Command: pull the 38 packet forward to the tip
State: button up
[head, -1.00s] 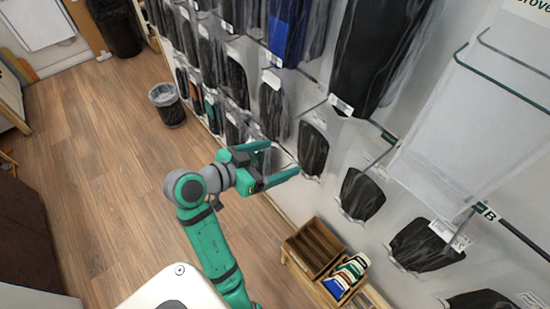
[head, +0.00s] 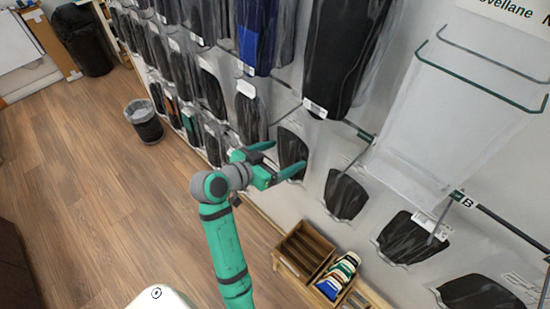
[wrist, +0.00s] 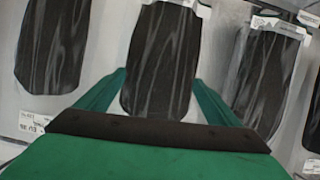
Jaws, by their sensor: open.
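Dark insole packets in clear sleeves hang on the wall rack. My gripper (head: 288,154) is open and empty, its two green fingers pointing at one dark packet (head: 292,143). In the wrist view this packet (wrist: 161,62) stands between and beyond the open fingers (wrist: 160,92); I cannot tell whether they touch it. Another packet (wrist: 258,78) hangs to the right. I cannot tell which packet is the 38.
More packets (head: 345,194) (head: 413,238) hang to the right. Green-tipped rack hooks (head: 362,133) stick out from the wall. A wooden box (head: 305,250) with colored cards (head: 338,277) stands below. A bin (head: 144,121) stands on the open wooden floor at left.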

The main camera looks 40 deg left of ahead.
jog(key=shift+w, duration=0.15)
jog(key=shift+d, duration=0.1)
jog(key=shift+c, duration=0.6)
jog(key=shift+w, duration=0.1)
jog(key=c, duration=1.1)
jog(key=shift+o, duration=0.2)
